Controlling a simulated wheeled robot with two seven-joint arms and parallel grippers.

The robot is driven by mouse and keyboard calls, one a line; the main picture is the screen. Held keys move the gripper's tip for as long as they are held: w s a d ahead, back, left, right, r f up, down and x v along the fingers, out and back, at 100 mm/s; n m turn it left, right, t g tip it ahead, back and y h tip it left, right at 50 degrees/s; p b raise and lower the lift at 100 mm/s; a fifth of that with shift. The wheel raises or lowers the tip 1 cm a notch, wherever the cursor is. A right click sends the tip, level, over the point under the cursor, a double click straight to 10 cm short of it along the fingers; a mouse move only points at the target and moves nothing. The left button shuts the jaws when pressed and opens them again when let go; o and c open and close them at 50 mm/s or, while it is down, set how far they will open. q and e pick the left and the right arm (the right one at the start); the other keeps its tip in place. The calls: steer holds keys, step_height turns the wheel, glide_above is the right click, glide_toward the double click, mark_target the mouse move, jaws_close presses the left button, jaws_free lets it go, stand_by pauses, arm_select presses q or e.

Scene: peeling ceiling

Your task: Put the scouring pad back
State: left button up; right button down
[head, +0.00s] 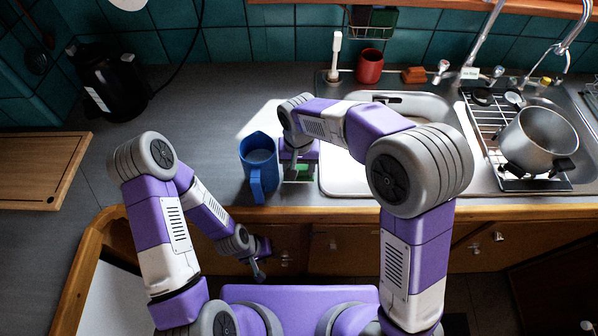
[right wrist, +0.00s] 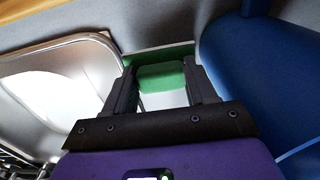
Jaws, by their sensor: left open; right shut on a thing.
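The green scouring pad (right wrist: 162,78) shows between the fingers of my right gripper (right wrist: 163,92) in the right wrist view. My right gripper is shut on it. In the head view the right gripper (head: 299,174) is over the counter, just right of the blue jug, and a bit of the green pad (head: 303,168) shows there; my wrist hides part of it. My left gripper (head: 260,272) is open and empty, low in front of the cabinet doors.
The blue jug (head: 259,160) stands close beside my right gripper. The sink (head: 345,172) lies to the right. A wire rack (head: 371,24) with dark and red contents hangs on the back wall. A red cup (head: 369,66), white brush (head: 335,55) and steel pot (head: 540,140) stand farther off.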

steer(key=shift+f, duration=1.2)
steer(key=shift+f, duration=0.1)
steer(key=shift+f, duration=0.1)
steer(key=shift+c, duration=1.7)
jaws_free()
steer(key=shift+w+r, duration=0.1)
steer(key=shift+r, duration=0.5)
step_height(320, 180, up, 11)
steer(key=p, duration=0.2)
steer(key=shift+r, duration=0.15)
